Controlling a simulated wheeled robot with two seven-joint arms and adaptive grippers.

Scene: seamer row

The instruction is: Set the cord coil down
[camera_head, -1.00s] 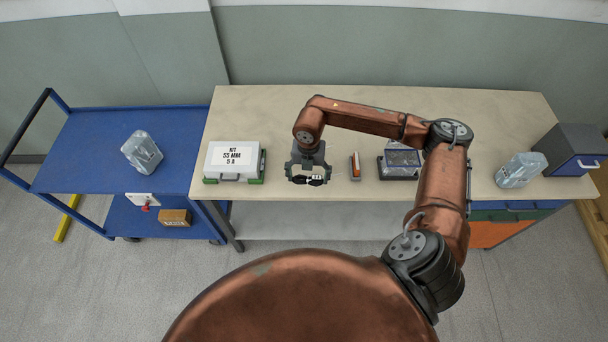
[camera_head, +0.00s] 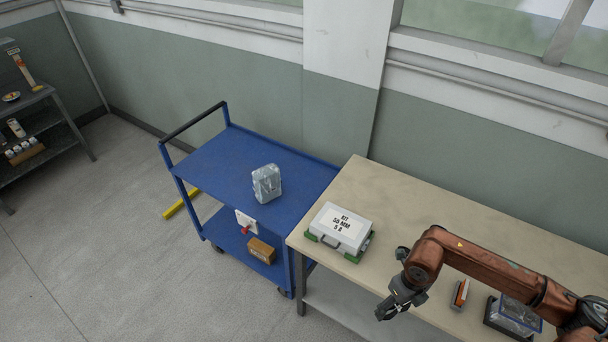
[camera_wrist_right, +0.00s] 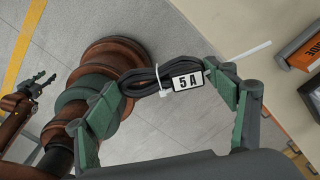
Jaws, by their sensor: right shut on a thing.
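My right gripper (camera_head: 392,306) is at the front edge of the bench, to the right of the white kit case. In the right wrist view, my right gripper (camera_wrist_right: 178,98) is shut on the black cord coil (camera_wrist_right: 138,82), which has a white tie and a white tag reading "5 A". Floor shows behind the coil there. In the head view the coil is small and mostly hidden by the fingers. My left gripper (camera_wrist_right: 40,84) shows at the left of the right wrist view, its fingers apart and empty.
The white kit case (camera_head: 341,228), marked "KIT 55 MM 5 A", sits on the beige bench (camera_head: 400,200). An orange block (camera_head: 460,293) and a clear-lidded box (camera_head: 517,316) lie right of the gripper. A blue trolley (camera_head: 222,165) bears a clear plastic packet (camera_head: 266,183); its top has free room.

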